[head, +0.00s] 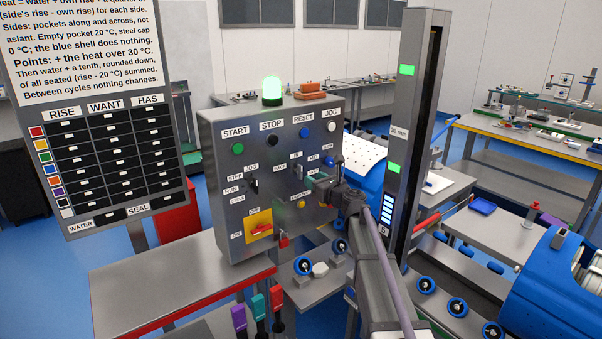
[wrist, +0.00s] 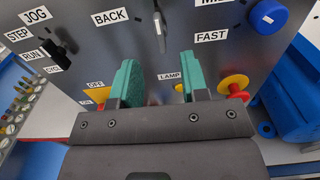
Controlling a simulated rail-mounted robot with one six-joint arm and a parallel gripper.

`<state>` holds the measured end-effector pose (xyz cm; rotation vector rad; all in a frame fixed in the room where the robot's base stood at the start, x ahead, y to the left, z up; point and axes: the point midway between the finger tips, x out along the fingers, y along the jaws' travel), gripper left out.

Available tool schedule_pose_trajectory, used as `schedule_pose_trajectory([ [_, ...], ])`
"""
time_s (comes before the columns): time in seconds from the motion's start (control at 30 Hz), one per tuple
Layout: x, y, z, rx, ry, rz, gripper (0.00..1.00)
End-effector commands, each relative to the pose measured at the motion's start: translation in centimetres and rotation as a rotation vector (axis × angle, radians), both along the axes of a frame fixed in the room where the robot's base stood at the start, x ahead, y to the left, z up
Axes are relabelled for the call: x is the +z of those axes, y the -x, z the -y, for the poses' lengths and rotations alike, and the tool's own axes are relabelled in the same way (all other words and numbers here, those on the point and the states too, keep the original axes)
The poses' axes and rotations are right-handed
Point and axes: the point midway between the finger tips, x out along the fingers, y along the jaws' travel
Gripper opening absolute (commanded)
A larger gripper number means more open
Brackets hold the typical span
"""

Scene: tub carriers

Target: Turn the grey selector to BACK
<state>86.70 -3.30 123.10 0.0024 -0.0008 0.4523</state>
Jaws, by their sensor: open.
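The grey selector (wrist: 160,31) sits on the control panel's face at the top of the wrist view. Its handle stands near upright, with the BACK label (wrist: 110,17) to its left and the FAST label (wrist: 211,36) to its lower right. My gripper (wrist: 157,78) is open and empty, its two green fingers spread below the selector and apart from it in the picture. In the head view my gripper (head: 318,184) is close to the panel's lower right part. The selector is small in the head view, and its exact angle cannot be told there.
The grey control box (head: 220,185) also carries a black selector (wrist: 55,52), a blue knob (wrist: 268,18), a red button with a yellow collar (wrist: 235,87) and a red switch (head: 261,229). A tall column (head: 418,120) stands right of the box. A green lamp (head: 272,91) glows on top.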

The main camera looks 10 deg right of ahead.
Motion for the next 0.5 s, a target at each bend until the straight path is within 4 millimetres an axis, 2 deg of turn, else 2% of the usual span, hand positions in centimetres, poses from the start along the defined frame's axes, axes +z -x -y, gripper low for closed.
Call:
schedule_pose_trajectory([
  [0.1, 0.0, -3.0, -1.3, 0.003, 0.001, 0.000, 0.41],
  [0.23, 0.0, -5.6, -2.6, 0.003, 0.002, 0.001, 0.41],
  [0.33, 0.0, -6.6, -3.2, 0.002, 0.002, 0.001, 0.41],
  [0.5, 0.0, -6.8, -3.4, 0.001, 0.002, 0.001, 0.41],
])
